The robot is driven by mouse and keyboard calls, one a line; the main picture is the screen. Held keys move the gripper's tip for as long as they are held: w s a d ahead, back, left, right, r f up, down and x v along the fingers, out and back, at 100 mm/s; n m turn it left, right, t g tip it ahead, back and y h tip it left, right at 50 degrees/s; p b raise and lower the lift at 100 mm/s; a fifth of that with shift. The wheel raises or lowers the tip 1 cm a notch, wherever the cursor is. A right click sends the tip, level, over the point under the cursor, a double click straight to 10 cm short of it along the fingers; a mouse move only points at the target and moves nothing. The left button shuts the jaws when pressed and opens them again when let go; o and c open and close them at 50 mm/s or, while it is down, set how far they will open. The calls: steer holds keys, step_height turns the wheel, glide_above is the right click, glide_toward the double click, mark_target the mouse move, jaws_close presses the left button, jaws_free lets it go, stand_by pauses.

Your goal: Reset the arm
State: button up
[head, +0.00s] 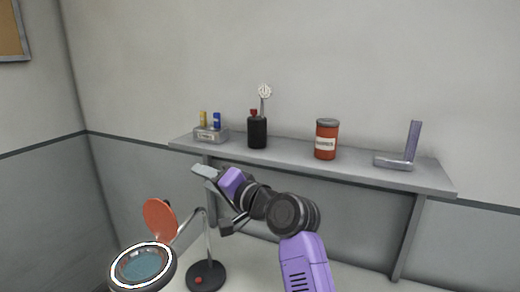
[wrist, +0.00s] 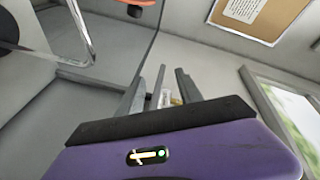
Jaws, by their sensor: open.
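My arm reaches in from the bottom of the head view, with purple and black links. My gripper (head: 219,197) is in front of the left part of the wall shelf, near the shelf's front edge in the picture. In the wrist view, my gripper's (wrist: 161,82) two grey fingers stand apart. I see nothing clamped between them; a small pale and yellowish thing shows behind the gap, too small to name.
The shelf (head: 290,152) holds a grey box (head: 210,134), a black holder (head: 257,133), a red-orange can (head: 326,140) and a grey L-shaped piece (head: 396,162). A magnifier lamp (head: 142,267) stands below left. A noticeboard (wrist: 253,17) hangs on the wall.

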steer(key=s+d+f+t+h, duration=0.4)
steer(key=s+d+f, duration=0.5)
steer(key=d, duration=0.3)
steer(key=s+d+f+t+h, duration=0.3)
steer(key=s+d+f+h, duration=0.1)
steer(key=s+d+f, duration=0.6)
steer(key=s+d+f+n+g+h, duration=0.1)
steer(key=s+d, duration=0.2)
steer(key=s, duration=0.8)
steer(key=s+d+f+g+h, duration=0.1)
steer(key=s+d, duration=0.3)
steer(key=s, duration=0.8)
steer(key=s+d+f+n+g+h, duration=0.1)
steer(key=s+d+f+h, duration=0.1)
steer(key=s, duration=1)
steer(key=shift+d+n+h, duration=0.3)
steer(key=shift+d+h, duration=0.2)
steer(key=shift+d, duration=0.75)
